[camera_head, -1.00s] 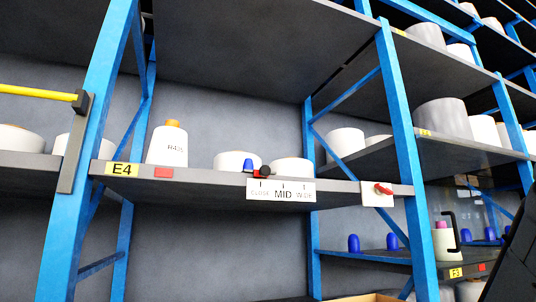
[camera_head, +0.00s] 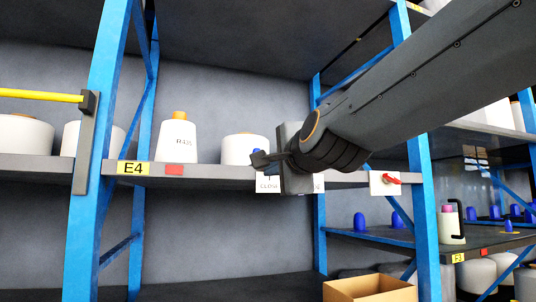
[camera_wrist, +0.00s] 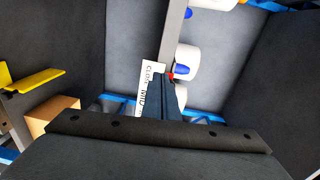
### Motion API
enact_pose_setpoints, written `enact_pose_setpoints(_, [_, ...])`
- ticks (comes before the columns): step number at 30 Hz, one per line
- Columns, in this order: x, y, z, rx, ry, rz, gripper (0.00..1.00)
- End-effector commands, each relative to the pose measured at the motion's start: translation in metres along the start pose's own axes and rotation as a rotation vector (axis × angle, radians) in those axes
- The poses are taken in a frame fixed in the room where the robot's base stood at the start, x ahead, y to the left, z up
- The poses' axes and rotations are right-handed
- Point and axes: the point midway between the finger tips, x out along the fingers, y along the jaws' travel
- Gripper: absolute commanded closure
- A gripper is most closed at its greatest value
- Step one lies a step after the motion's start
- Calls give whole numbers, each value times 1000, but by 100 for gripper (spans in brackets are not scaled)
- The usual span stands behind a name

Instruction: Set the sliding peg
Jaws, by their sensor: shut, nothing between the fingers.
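A white scale plate with CLOSE, MID and WIDE hangs on the front edge of the E4 shelf; in the head view my arm covers much of the plate (camera_head: 267,185). The plate also shows in the wrist view (camera_wrist: 149,88), with CLOSE and MID readable. My gripper (camera_head: 262,160) is at the shelf edge, just above the plate. In the wrist view its shut, empty fingers (camera_wrist: 162,80) lie beside the plate. A small red part (camera_wrist: 171,76), likely of the sliding peg, shows at the fingertips; the rest is hidden. I cannot tell whether they touch.
A blue cone (camera_wrist: 183,70) stands behind the red part. A white bobbin R435 (camera_head: 178,140) and a low white bobbin (camera_head: 240,149) stand on the shelf. A red switch (camera_head: 390,180) is right of the plate. A cardboard box (camera_head: 370,290) sits below. Blue uprights flank the bay.

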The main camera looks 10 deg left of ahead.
Motion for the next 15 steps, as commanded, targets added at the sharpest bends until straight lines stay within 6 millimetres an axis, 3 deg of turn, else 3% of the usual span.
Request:
enact_pose_setpoints(1, [-3, -13, 4, 23, -5, -22, 100])
enact_pose_setpoints(4, [-4, -25, 7, 50, -7, -45, 100])
enact_pose_setpoints(8, [6, -27, 8, 58, -8, -49, 100])
enact_pose_setpoints(15, [43, -28, 8, 57, -7, -48, 100])
